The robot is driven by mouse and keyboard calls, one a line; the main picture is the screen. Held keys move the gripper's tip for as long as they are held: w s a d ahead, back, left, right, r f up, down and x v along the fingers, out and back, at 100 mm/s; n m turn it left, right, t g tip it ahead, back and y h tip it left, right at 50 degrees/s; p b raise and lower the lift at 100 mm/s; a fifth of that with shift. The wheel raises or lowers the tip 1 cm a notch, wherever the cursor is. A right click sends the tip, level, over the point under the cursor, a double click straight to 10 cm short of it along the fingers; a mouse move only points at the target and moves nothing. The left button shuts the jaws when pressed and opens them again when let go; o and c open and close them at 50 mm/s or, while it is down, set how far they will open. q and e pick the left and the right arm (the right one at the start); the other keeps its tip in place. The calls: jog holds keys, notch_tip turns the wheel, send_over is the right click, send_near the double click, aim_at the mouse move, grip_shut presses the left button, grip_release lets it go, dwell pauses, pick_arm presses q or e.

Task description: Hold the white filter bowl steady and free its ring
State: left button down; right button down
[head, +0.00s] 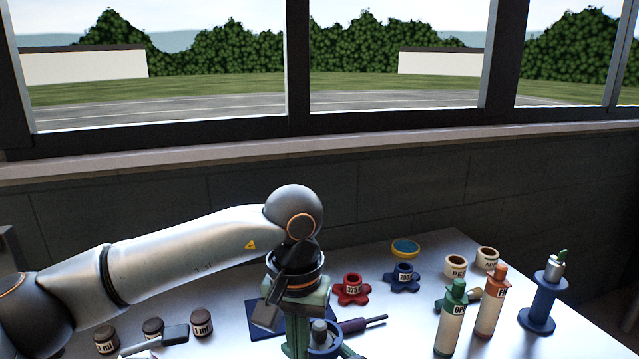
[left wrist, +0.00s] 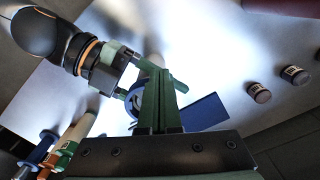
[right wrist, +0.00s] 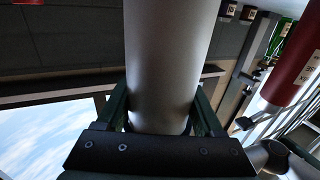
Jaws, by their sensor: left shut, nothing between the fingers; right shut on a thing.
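In the right wrist view a pale grey-white cylinder (right wrist: 170,65), which looks like the filter bowl, stands between the green fingers of my right gripper (right wrist: 165,115), shut on it. In the left wrist view my right gripper (left wrist: 125,72) comes from the upper left, beside a blue ring-shaped part (left wrist: 134,98). My left gripper (left wrist: 158,102) is shut and empty there, close beside that part. In the head view my left gripper (head: 297,342) points down next to the blue part (head: 323,351), which surrounds a metal knob. I cannot tell which part is the bowl's ring.
Red (head: 351,290) and blue (head: 403,279) star-shaped pieces, a yellow-rimmed dish (head: 405,247), bottles (head: 451,325) and a blue spool stand (head: 541,304) stand at right. A purple-handled tool (head: 362,324) lies nearby.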

pick_arm(q)
jog(key=shift+w+d, duration=0.2)
jog(key=shift+w, duration=0.05)
dwell(0.5)
jog(key=shift+s+d, duration=0.15)
jog(key=shift+d, duration=0.1)
jog(key=shift+s+d, duration=0.2)
jog(key=shift+d, duration=1.2)
jog(key=shift+s, duration=0.15)
jog(key=shift+s, duration=0.15)
notch_tip(320, 180, up, 6)
send_over(326, 353)
jog(key=s, duration=0.2)
